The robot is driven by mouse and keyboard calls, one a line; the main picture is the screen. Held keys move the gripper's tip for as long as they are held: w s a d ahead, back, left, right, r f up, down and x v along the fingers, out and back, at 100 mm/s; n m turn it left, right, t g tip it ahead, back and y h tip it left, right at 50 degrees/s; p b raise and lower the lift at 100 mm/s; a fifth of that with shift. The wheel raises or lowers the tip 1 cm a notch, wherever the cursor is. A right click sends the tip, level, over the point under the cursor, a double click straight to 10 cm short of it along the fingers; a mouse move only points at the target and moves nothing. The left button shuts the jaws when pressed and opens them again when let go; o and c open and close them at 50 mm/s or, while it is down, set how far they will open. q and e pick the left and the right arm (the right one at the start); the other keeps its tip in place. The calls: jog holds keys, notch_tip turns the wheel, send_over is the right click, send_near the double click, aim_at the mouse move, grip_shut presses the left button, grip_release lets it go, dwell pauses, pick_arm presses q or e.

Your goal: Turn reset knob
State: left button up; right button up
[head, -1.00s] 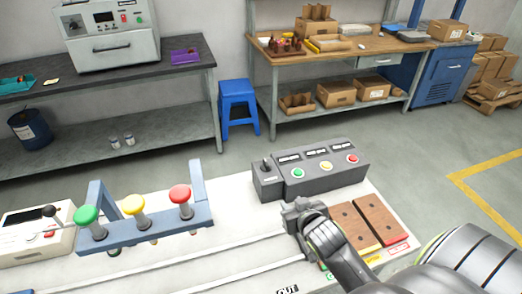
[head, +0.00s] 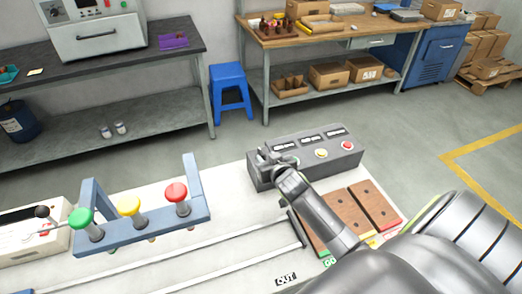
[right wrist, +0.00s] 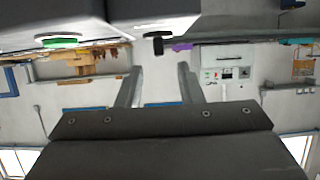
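The dark grey control box (head: 335,160) stands at the back right of the white work table, with a yellow button (head: 321,153) and a red button (head: 346,145) on top. My right gripper (head: 272,154) is over the left end of this box and hides the knob there in the head view. In the right wrist view, which looks upside down, a small black knob (right wrist: 155,40) shows below the box, between and beyond the two fingertips. The right gripper (right wrist: 160,72) is open there, with a gap between its fingers. Contact cannot be told. My left gripper is not in view.
A blue frame (head: 140,228) with green, yellow and red knobs stands at left, beside a white device (head: 30,235) with a black-tipped lever. Rails cross the table (head: 240,222) in front.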

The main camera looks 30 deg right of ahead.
aim_at(261, 152)
jog(key=shift+x, duration=3.35)
grip_shut()
